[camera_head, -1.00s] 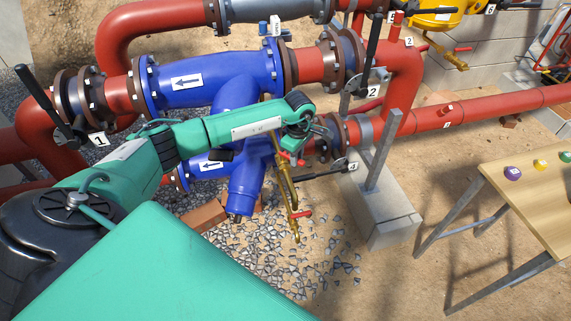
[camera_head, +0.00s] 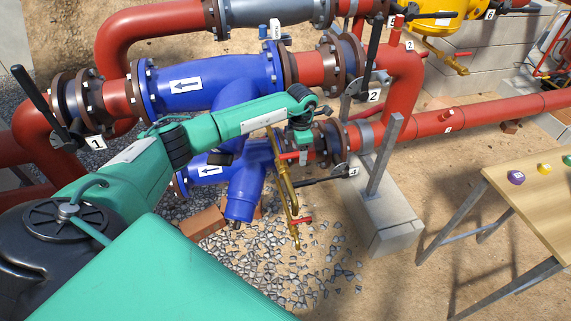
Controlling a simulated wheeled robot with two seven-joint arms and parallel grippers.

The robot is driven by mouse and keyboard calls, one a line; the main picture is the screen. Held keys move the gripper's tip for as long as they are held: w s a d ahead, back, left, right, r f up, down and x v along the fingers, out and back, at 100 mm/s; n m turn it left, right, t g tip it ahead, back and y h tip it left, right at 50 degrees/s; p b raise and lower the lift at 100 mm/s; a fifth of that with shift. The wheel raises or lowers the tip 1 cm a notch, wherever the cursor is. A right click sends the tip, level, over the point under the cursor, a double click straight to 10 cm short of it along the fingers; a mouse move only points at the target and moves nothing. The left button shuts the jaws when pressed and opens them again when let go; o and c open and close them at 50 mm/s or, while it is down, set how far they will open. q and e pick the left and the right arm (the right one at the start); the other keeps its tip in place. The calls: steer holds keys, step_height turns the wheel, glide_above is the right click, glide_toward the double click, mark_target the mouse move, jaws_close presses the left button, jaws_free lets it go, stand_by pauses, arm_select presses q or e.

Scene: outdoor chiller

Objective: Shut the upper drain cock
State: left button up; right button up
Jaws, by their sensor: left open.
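A brass drain pipe (camera_head: 284,184) hangs beside the blue strainer body (camera_head: 241,196). The upper drain cock's red handle (camera_head: 288,156) shows at the pipe's upper part, partly hidden by my left gripper. A lower cock with a red handle (camera_head: 302,220) sits near the pipe's bottom end. My left gripper (camera_head: 303,156) is open and points down, just right of the upper handle. I cannot tell whether its fingers touch the handle. My right gripper is not in view.
Red pipes with flanges and black levers surround the blue bodies. A concrete block with a steel post (camera_head: 380,165) stands to the right. A wooden table (camera_head: 535,198) with coloured knobs is at far right. Bricks (camera_head: 203,223) and gravel lie below.

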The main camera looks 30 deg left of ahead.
arm_select(q)
steer(key=shift+r+p, duration=1.95)
steer(key=shift+r, duration=1.6)
steer(key=shift+r, duration=0.25)
step_height(320, 180, up, 13)
steer(key=b, duration=0.3)
